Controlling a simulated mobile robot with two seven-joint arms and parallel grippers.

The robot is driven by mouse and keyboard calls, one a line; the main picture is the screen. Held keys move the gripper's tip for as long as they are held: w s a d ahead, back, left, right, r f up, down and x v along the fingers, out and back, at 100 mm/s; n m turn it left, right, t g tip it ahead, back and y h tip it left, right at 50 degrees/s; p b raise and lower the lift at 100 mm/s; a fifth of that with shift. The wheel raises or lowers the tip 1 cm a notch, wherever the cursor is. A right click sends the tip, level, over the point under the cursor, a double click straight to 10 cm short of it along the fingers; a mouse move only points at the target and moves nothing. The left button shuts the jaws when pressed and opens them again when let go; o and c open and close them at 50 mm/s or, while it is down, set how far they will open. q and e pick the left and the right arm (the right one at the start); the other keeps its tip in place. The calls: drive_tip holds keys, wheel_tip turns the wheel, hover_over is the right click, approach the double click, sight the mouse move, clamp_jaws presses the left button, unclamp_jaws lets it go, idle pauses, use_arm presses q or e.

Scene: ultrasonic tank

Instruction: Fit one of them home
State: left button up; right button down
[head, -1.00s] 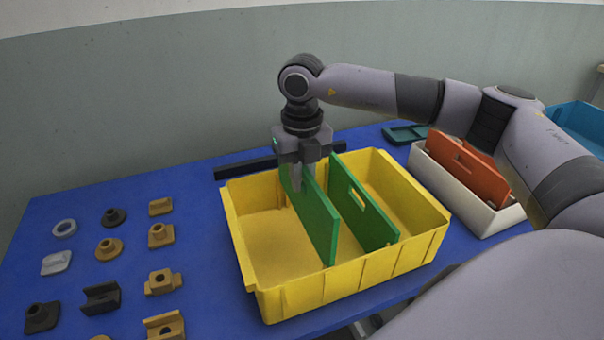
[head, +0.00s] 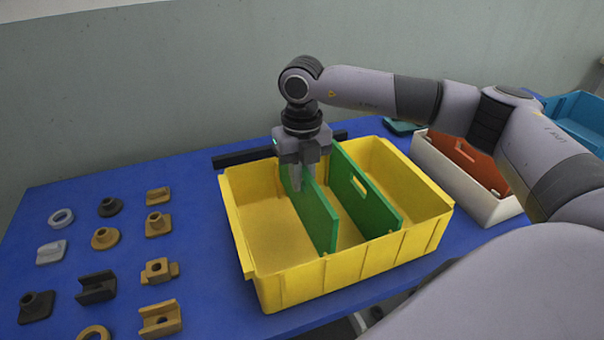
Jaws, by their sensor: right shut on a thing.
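My right gripper (head: 298,184) is shut on the top edge of a green divider panel (head: 318,212), towards its back end. The panel is upright inside the yellow bin (head: 350,275), running from back to front. My left gripper is not in view.
A white bin (head: 450,187) with an orange panel (head: 490,175) stands at right, partly behind my arm. A blue bin (head: 580,120) is farther right. Several small parts (head: 97,287) lie in rows on the blue table (head: 200,215) at left. A dark bar (head: 242,158) lies behind the yellow bin.

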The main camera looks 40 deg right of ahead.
sight(302, 197)
drive_tip(key=shift+f+b, duration=0.6)
drive_tip(key=shift+f, duration=0.4)
drive_tip(key=shift+f+b, duration=0.4)
drive_tip(key=shift+f, duration=0.15)
drive_tip(key=shift+f+b, duration=0.6)
drive_tip(key=shift+f, duration=0.6)
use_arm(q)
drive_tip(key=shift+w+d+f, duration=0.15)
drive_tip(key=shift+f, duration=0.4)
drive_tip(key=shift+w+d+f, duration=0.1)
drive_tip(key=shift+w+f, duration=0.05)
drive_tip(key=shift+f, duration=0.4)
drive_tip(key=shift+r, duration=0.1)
use_arm(e)
drive_tip(key=c, duration=1)
unclamp_jaws()
drive_tip(key=shift+c, duration=0.2)
